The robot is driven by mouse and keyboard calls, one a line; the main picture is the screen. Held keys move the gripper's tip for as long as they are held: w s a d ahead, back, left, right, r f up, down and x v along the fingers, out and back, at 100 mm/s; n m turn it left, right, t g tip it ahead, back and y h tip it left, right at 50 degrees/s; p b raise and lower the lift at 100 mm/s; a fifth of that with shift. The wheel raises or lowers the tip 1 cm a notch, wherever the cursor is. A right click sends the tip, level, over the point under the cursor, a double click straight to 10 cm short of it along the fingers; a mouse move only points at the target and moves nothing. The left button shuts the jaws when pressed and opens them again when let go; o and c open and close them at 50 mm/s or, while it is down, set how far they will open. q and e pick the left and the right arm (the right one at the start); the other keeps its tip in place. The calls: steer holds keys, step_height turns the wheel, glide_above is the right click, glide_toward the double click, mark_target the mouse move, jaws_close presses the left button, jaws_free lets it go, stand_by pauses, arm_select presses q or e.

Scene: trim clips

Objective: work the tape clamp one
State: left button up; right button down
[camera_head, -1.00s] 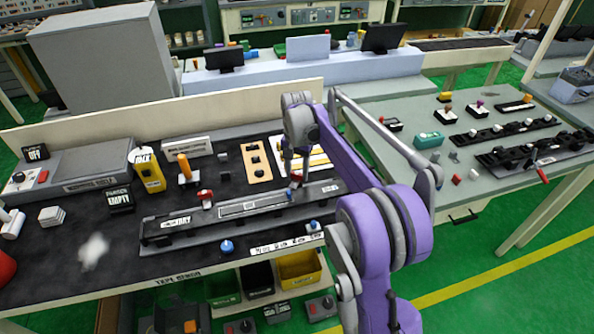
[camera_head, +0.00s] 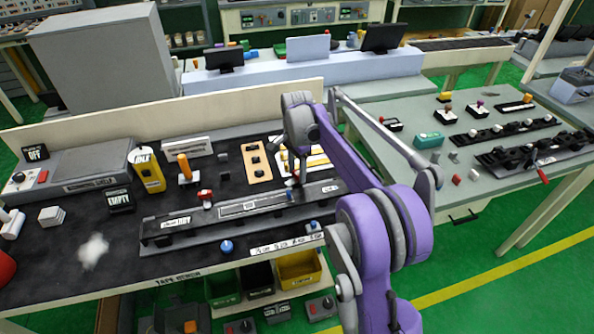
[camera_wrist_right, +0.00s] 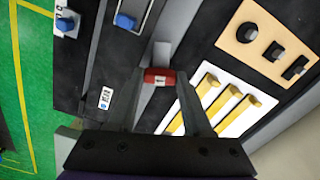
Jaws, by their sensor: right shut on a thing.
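A long grey tape fixture (camera_head: 165,238) lies across the dark bench, with a pale strip (camera_head: 250,205) along its top. One red clamp handle (camera_head: 206,195) stands near its left part. In the wrist view a red clamp handle (camera_wrist_right: 160,78) with a small white label sits between my right fingertips; the mark on it is too small to read. My right gripper (camera_head: 293,184) reaches down at the right part of the fixture and is shut on that handle; its arm hides part of the area. My left gripper is not in view.
A blue knob (camera_head: 227,247) stands in front of the fixture and another blue knob (camera_head: 313,225) near its right end. A white tray with yellow bars (camera_wrist_right: 208,100) and a tan board (camera_head: 256,162) lie behind it. A yellow bottle (camera_head: 148,171) stands back left.

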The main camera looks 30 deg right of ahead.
mark_target(297, 173)
stand_by(0.3)
steer(key=shift+c, duration=1.6)
jaws_free()
step_height(297, 173, up, 11)
steer(key=shift+p, duration=0.4)
steer(key=shift+a, duration=0.1)
steer(key=s+a+f+n+t, duration=0.2)
steer(key=s+a+f+n, duration=0.2)
steer(key=s, duration=0.5)
steer(key=s+a+f+n+t, duration=0.1)
steer(key=s+a+f+n, duration=0.3)
steer(key=s, duration=0.5)
steer(key=s+a+f+n+t, duration=0.2)
steer(key=s+a+f+n, duration=0.2)
steer(key=s+a+n, duration=0.3)
steer(key=s+n, duration=0.1)
steer(key=s, duration=0.2)
steer(key=shift+f+n+t, duration=0.3)
steer(key=shift+f, duration=0.1)
